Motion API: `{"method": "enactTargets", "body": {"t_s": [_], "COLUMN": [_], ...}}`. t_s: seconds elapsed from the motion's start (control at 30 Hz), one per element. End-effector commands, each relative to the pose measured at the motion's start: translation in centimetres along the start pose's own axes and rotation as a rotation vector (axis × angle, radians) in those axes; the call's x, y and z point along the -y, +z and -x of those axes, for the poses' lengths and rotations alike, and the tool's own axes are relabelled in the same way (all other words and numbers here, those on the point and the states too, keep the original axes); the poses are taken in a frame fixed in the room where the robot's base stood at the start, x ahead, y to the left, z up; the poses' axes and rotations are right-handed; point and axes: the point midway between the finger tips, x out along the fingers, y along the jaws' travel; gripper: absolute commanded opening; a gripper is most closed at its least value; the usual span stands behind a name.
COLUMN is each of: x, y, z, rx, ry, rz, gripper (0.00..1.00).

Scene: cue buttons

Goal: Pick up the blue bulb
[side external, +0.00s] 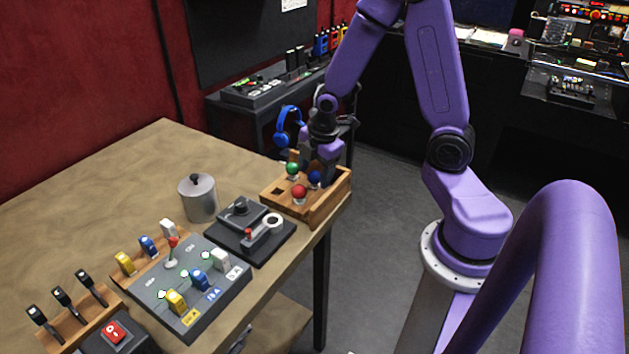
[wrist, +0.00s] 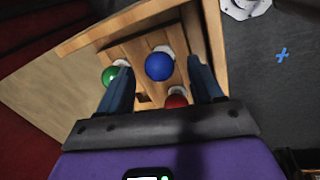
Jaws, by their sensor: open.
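The blue bulb (side external: 314,179) sits in a wooden box (side external: 331,203) at the table's right corner, with a red bulb (side external: 299,193) and a green bulb (side external: 292,169) beside it. My gripper (side external: 321,172) is over the box, pointing down, close to the blue bulb. In the wrist view the blue bulb (wrist: 159,67) shows between and a little beyond the two open fingers (wrist: 160,85). The green bulb (wrist: 109,76) is outside the left finger. The red bulb (wrist: 176,100) is partly hidden near the right finger. Nothing is held.
A black joystick box (side external: 240,229) and a grey lidded pot (side external: 198,197) stand left of the wooden box. A grey switch panel (side external: 209,290) lies nearer the front. The wooden box's raised walls surround the bulbs. The table top (side external: 120,190) is clear at the back left.

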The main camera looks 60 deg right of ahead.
Motion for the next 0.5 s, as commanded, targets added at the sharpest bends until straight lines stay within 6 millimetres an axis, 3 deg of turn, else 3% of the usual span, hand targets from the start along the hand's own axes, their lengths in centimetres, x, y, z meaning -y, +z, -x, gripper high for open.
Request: {"method": "enactTargets", "body": {"t_s": [0.2, 0.47, 0.5], "x": [0.0, 0.0, 0.0], "y": [0.0, 0.0, 0.0], "z": [-1.4, -1.5, -1.5], "rx": [-0.001, -0.002, -0.002], "ry": [0.000, 0.001, 0.001], "rz": [0.000, 0.001, 0.001], "gripper": [0.66, 0.66, 0.59]}}
